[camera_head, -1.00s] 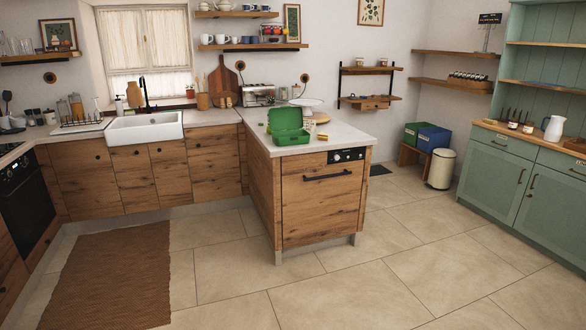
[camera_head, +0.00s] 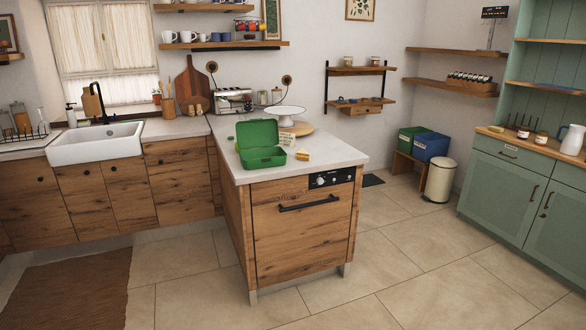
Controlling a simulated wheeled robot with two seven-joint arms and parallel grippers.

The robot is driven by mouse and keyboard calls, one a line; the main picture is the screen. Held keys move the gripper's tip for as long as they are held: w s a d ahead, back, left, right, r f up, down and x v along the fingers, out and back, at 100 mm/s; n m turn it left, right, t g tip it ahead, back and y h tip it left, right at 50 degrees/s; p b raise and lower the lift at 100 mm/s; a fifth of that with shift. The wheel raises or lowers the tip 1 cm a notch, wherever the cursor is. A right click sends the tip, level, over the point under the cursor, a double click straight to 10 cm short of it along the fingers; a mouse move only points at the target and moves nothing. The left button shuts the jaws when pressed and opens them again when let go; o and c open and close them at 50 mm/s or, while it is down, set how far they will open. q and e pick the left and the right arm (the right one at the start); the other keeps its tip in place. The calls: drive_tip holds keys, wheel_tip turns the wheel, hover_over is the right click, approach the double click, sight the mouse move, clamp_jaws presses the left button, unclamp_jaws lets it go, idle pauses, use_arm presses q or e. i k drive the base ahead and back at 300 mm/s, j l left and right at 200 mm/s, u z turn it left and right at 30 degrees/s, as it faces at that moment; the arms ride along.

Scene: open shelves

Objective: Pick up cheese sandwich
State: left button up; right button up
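A small yellowish piece that looks like the cheese sandwich (camera_head: 303,155) lies on the counter of the peninsula, just right of an open green lunch box (camera_head: 262,158). It is too small to make out its layers. The lunch box stands with its lid raised at the back. Neither of my grippers shows in the head view.
The peninsula counter (camera_head: 330,156) also holds a white cake stand (camera_head: 284,113) and a round wooden board (camera_head: 299,129) behind the box. A dishwasher front (camera_head: 303,215) faces the open tiled floor (camera_head: 400,255). A bin (camera_head: 439,178) and a green cabinet (camera_head: 505,185) stand to the right.

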sight(302, 155)
drive_tip(key=i+l+u, duration=0.1)
drive_tip(key=i+l, duration=0.3)
drive_tip(key=i+l+u, duration=0.1)
drive_tip(key=i+l, duration=0.3)
drive_tip(key=l, duration=0.3)
drive_tip(key=i+u, duration=0.1)
drive_tip(key=i, duration=0.55)
drive_tip(key=i+u, duration=0.1)
drive_tip(key=i, duration=0.6)
drive_tip(key=i+l+u, duration=0.15)
drive_tip(key=i, duration=0.5)
drive_tip(key=i+l+u, duration=0.1)
drive_tip(key=i, duration=0.55)
drive_tip(key=l, duration=0.1)
